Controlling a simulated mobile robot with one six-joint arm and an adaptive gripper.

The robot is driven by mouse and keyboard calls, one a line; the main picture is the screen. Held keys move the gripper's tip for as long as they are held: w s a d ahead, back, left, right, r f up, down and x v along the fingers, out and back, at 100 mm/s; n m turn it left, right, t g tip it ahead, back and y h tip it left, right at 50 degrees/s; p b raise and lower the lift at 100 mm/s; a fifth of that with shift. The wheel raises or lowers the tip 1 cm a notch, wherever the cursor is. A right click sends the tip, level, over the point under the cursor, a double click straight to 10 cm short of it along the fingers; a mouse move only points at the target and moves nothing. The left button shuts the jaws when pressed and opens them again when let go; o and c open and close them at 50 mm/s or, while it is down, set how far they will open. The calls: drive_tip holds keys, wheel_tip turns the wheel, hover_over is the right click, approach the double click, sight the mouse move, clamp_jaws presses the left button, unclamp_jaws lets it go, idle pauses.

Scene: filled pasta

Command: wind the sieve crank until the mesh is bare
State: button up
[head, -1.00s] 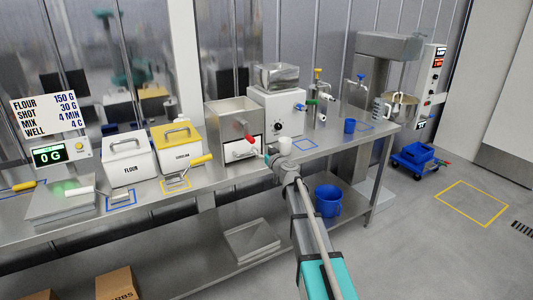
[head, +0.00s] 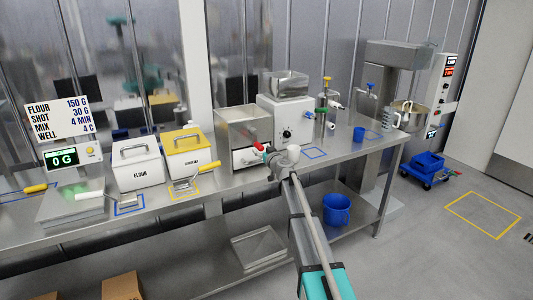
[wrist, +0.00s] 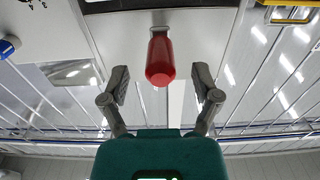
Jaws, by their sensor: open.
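The sieve is a steel box (head: 236,121) on the bench, with a white drawer front (head: 246,158) below. Its crank has a red handle (head: 258,146) sticking out from the front. In the wrist view the red handle (wrist: 160,62) points toward me, its rounded end centred between my fingers. My gripper (wrist: 161,84) is open, with a gap on both sides of the handle. In the head view my gripper (head: 268,152) is at the crank, and my wrist hides part of the bench behind it. The mesh inside the box is not visible.
A white machine with a dial (head: 286,134) stands close right of the sieve. The flour bin (head: 137,165) and a yellow-lidded bin (head: 187,150) stand to the left. A yellow-handled scoop (head: 205,167) lies beside the sieve. A blue bucket (head: 337,210) sits on the lower shelf.

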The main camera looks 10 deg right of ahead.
drive_tip(key=shift+x, duration=1.25)
drive_tip(key=c, duration=1)
drive_tip(key=shift+w+d, duration=0.25)
drive_tip(key=shift+d, duration=0.3)
drive_tip(key=shift+c, duration=0.2)
drive_tip(key=w+d+r+p, duration=0.1)
drive_tip(key=d+r+p, duration=0.2)
drive_tip(key=r+p, duration=0.4)
drive_tip(key=shift+r, duration=0.3)
drive_tip(key=shift+r+p, duration=0.1)
drive_tip(key=shift+p, duration=0.25)
